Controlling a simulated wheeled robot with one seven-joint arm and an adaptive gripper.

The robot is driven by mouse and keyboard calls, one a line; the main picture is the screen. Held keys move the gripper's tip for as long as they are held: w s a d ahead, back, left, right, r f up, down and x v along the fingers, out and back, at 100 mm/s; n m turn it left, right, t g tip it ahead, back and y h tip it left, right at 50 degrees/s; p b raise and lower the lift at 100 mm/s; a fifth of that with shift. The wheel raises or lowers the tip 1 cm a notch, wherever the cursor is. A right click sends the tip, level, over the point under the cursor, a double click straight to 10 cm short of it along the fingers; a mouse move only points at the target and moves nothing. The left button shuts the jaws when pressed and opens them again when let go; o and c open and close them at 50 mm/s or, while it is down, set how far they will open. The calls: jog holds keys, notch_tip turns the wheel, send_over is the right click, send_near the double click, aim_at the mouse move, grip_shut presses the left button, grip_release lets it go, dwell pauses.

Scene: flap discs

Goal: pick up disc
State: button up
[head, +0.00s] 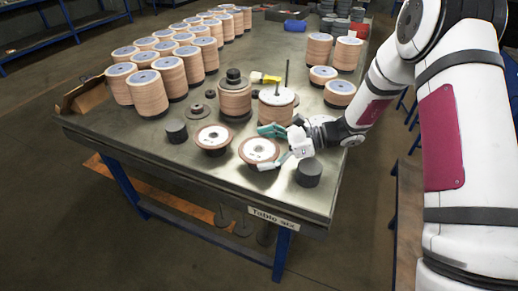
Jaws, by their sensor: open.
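Two flat flap discs with white centres and brown rims lie near the front of the metal table (110,130). The left flap disc (212,138) lies apart from my gripper. The right flap disc (255,152) lies just left of my gripper (278,147). My gripper is open, its fingers reaching left above the right disc's right side; one teal finger is behind and one pale finger in front. I cannot tell whether the fingers touch the disc. Part of its right edge is hidden by the gripper.
A dark cylinder (308,172) stands close in front of my gripper, and another dark cylinder (176,132) stands at left. A disc stack with a tall rod (276,108) stands just behind. Many disc stacks (148,92) fill the back left. The table's front left is clear.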

jog(key=shift+a+f, duration=0.15)
jog(key=shift+a, duration=0.25)
jog(key=c, duration=0.9)
